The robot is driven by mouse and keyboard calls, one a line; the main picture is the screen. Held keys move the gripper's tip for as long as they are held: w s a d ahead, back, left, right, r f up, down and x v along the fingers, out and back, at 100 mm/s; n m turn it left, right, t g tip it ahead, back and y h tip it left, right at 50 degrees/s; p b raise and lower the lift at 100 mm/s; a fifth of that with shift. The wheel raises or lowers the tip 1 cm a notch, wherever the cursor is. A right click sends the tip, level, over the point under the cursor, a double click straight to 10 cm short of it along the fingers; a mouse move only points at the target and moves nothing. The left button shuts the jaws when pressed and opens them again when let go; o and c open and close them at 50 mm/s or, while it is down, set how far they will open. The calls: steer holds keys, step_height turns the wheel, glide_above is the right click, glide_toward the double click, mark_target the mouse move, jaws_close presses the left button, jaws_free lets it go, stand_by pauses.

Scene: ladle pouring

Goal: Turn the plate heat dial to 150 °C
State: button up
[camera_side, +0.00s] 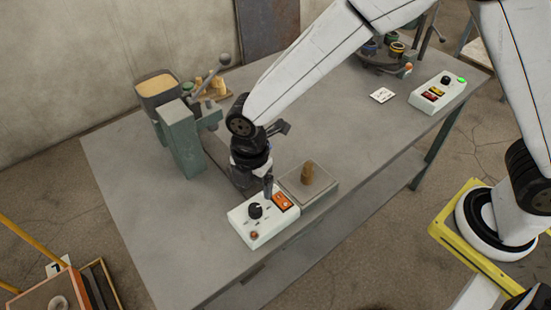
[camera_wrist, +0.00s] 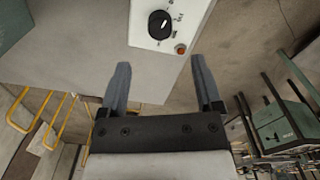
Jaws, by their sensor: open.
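My gripper (camera_side: 268,192) is above the back part of the box. In the wrist view its two fingers (camera_wrist: 161,88) are spread apart and empty, and the dial lies beyond the fingertips, apart from them. The display's reading cannot be made out.
A grey plate (camera_side: 325,190) with a brown cylindrical piece (camera_side: 308,173) adjoins the box. A green apparatus (camera_side: 182,140) and a tan-filled container (camera_side: 157,88) stand behind left. Another white control box (camera_side: 438,93) is far right.

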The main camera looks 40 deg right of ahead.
mark_target(255, 208)
steer(key=shift+a, duration=0.15)
steer(key=shift+f, duration=0.25)
steer(key=shift+f, duration=3.7)
jaws_close()
